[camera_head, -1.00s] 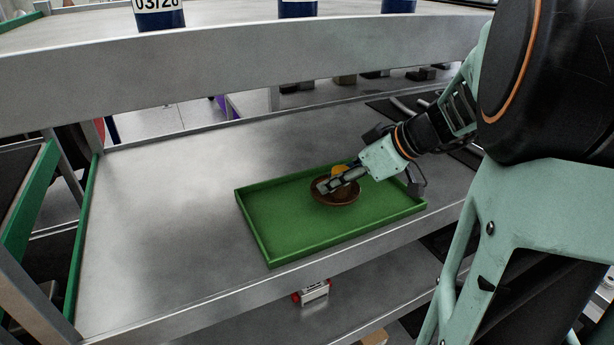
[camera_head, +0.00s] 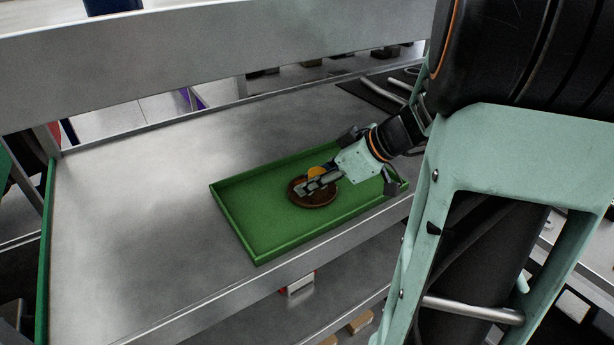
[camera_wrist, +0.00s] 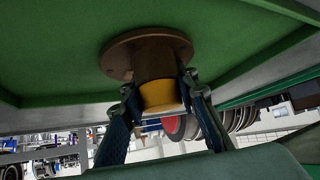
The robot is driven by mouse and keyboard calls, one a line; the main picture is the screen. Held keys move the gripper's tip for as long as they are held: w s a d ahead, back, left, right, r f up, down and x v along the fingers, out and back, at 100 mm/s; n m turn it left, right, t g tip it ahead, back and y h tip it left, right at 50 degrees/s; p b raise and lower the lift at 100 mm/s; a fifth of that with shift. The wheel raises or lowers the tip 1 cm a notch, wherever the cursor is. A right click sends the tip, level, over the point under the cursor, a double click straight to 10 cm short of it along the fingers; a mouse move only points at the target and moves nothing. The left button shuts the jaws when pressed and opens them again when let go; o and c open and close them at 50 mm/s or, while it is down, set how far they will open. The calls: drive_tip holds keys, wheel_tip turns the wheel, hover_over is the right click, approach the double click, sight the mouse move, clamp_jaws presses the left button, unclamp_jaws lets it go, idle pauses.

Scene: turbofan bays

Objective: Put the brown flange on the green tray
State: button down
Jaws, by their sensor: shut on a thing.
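The brown flange (camera_head: 319,201) is a round brown disc with a hub and a yellow end. It is inside the green tray's outline, right of the tray's middle. The green tray (camera_head: 258,218) lies on the grey metal shelf. My gripper (camera_head: 308,186) reaches in from the right and is shut on the flange's hub. In the wrist view both fingers of my gripper (camera_wrist: 160,88) flank the hub, and the flange's disc (camera_wrist: 122,54) lies flat against or very near the tray floor (camera_wrist: 50,45). I cannot tell whether it touches.
An upper shelf beam (camera_head: 200,55) runs above the tray. A low green edge strip (camera_head: 45,240) bounds the shelf at left. The shelf left of the tray is clear. Black mats with metal tubes (camera_head: 395,88) lie behind my arm. A lower shelf shows beneath.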

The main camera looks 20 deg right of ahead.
drive_tip(key=shift+f+b, duration=0.1)
drive_tip(key=shift+b, duration=0.2)
drive_tip(key=c, duration=1.5)
unclamp_jaws()
drive_tip(key=shift+r+p, duration=0.2)
drive_tip(key=shift+p, duration=0.2)
drive_tip(key=b+v, duration=0.1)
drive_tip(key=v, duration=1.1)
drive_tip(key=shift+a+b, duration=0.1)
drive_tip(key=shift+b, duration=0.2)
